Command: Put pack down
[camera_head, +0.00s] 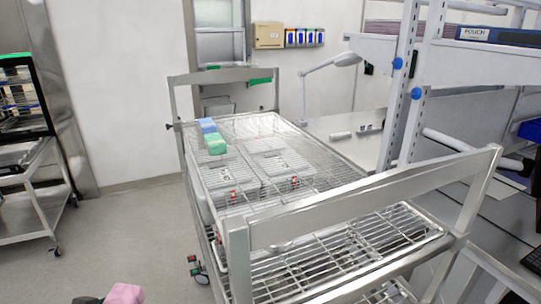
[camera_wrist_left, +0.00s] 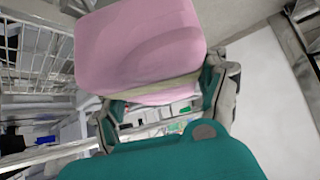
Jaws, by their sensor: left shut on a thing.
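A pink pack (camera_wrist_left: 140,45) is held in my left gripper (camera_wrist_left: 168,98), whose fingers show on both sides of its lower part in the left wrist view. A band of beige shows along the pack's near edge. In the head view only part of the pink pack (camera_head: 125,293) shows at the bottom left edge, in front of the wire cart (camera_head: 300,215) and apart from it. A blue pack (camera_head: 207,125) and a green pack (camera_head: 215,144) sit at the far left of the cart's top shelf. My right gripper is not in view.
Two flat metal trays (camera_head: 230,172) lie on the cart's top shelf behind the raised near handle bar (camera_head: 370,200). A workbench with a lamp (camera_head: 345,60) and shelf uprights stands to the right. Another rack (camera_head: 35,190) stands at the far left. The floor (camera_head: 130,225) between is clear.

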